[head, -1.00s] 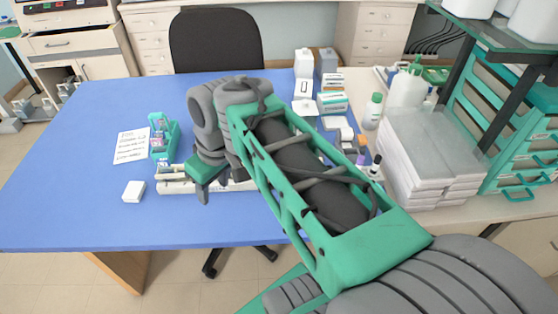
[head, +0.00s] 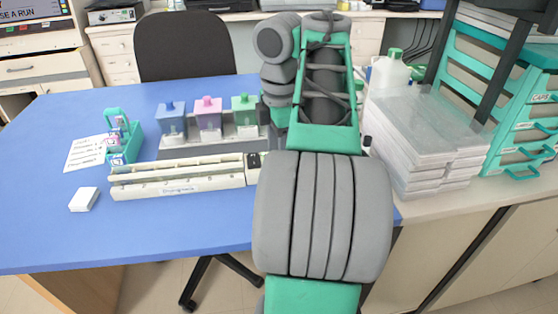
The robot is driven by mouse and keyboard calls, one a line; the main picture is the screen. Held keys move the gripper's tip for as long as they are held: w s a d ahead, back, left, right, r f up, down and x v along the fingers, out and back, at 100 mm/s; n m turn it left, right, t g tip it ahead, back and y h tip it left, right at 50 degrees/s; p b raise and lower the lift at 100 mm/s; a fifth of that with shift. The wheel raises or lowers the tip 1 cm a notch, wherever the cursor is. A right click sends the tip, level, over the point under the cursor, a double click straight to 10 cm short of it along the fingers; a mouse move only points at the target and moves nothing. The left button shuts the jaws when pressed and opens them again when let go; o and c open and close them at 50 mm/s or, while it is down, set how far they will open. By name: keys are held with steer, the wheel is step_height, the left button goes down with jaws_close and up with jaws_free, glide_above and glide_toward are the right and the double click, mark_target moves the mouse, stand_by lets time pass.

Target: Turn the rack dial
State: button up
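The long white drying rack (head: 190,181) lies on the blue table, left of my arm, with a printed label on its front. A small dark part (head: 253,160) sits at its right end; I cannot tell whether it is the dial. My gripper (head: 266,114) shows only as a dark and green piece at the left edge of my arm, beyond the rack's right end and beside the green jar. Its fingers are mostly hidden, so I cannot see whether it is open or holds anything.
Blue, pink and green staining jars (head: 208,115) stand on a grey tray behind the rack. A teal slide holder (head: 122,138), a written sheet (head: 88,152) and a white box (head: 84,199) are at left. Stacked clear-lidded boxes (head: 425,140) stand at right. The front left table is clear.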

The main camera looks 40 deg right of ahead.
jaws_close()
stand_by(0.5)
